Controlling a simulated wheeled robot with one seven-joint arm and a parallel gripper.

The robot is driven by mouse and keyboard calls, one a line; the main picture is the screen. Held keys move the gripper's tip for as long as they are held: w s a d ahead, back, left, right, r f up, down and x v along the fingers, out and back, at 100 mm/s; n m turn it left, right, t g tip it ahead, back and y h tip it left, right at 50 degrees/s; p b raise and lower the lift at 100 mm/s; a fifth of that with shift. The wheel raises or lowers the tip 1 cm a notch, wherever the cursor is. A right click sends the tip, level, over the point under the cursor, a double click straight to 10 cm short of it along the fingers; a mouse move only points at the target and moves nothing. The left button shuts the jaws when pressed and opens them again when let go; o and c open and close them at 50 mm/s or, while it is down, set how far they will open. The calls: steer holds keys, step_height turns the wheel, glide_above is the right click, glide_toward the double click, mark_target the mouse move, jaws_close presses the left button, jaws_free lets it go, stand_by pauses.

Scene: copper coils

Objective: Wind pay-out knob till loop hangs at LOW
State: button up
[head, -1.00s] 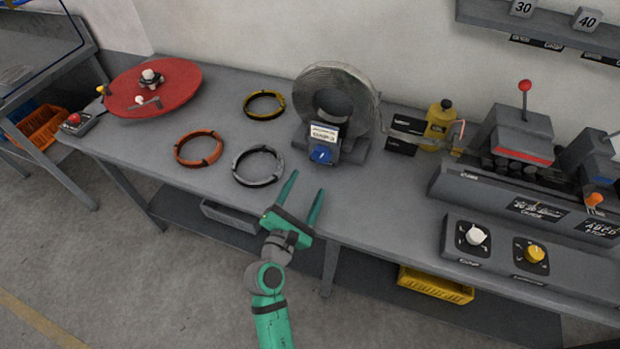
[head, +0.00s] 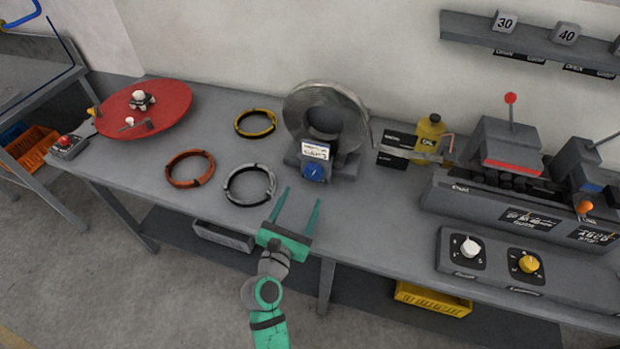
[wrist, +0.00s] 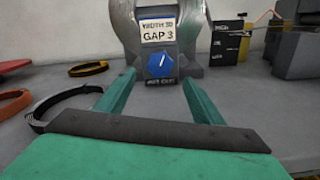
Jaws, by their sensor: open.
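A blue knob (head: 314,172) sits low on the front of the grey coil stand, with a pale pointer line on its face. It also shows in the wrist view (wrist: 160,64), below a label reading "GAP 3". A large grey coil (head: 298,112) stands upright behind it. My gripper (head: 301,194) is open and empty, in front of the knob and apart from it. In the wrist view the knob lies between the two finger tips, farther off. A thin copper-coloured wire (head: 449,144) shows by the yellow bottle; I cannot make out how low any loop hangs.
Yellow (head: 256,123), orange (head: 190,168) and grey rings (head: 250,186) lie left of the stand. A red turntable (head: 165,110) is at the far left. A panel with white (head: 469,247) and yellow knobs (head: 529,264) is at the right. The bench front between is clear.

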mark_target(312, 175)
steer(key=x, duration=0.9)
steer(key=shift+w, duration=0.15)
steer(key=c, duration=1.1)
